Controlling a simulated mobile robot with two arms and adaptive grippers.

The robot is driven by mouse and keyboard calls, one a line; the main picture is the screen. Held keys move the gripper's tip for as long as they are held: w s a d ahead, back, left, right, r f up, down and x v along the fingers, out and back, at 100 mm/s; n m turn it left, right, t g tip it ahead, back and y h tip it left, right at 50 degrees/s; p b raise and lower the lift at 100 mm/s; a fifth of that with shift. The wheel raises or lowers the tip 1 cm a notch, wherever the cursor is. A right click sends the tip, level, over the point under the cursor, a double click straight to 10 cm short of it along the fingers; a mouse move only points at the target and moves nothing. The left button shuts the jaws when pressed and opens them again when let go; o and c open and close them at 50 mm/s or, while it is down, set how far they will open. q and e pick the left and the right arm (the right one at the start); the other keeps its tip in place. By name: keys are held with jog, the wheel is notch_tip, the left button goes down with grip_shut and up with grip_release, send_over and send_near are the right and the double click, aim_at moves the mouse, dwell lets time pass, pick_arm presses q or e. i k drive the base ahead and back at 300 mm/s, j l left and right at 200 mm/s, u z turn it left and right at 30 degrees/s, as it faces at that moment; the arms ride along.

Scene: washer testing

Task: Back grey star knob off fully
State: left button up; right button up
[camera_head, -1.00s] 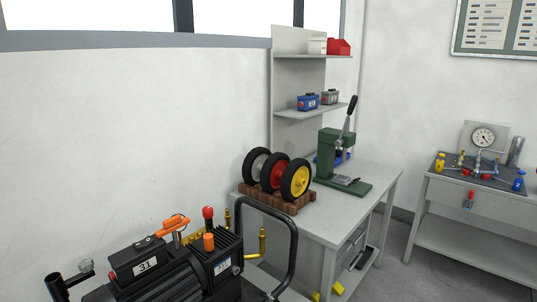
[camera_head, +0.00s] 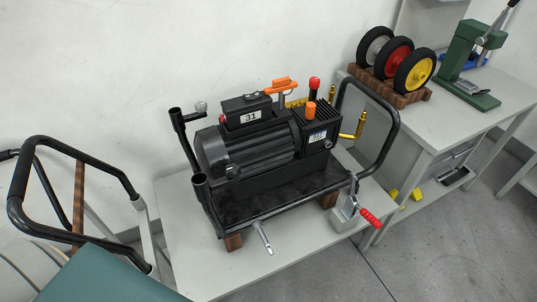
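A black motor-driven pump or compressor (camera_head: 250,145) labelled 31 sits in a black tube frame on a light grey bench. A small grey knob (camera_head: 200,106) shows at the upper left of the frame, beside the top of a black upright post (camera_head: 180,135). It looks like the grey star knob, but its lobes are too small to make out. Nothing touches it. Neither of my grippers is in view.
The grey bench (camera_head: 185,260) has bare room at its front left. A red-handled clamp (camera_head: 368,217) stands at its right end. A black tubular handle (camera_head: 75,195) and teal surface (camera_head: 110,275) fill the lower left. Wheels (camera_head: 413,70) and a green press (camera_head: 465,60) stand at upper right.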

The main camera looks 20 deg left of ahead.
aim_at(200, 106)
jog(key=u, duration=1.25)
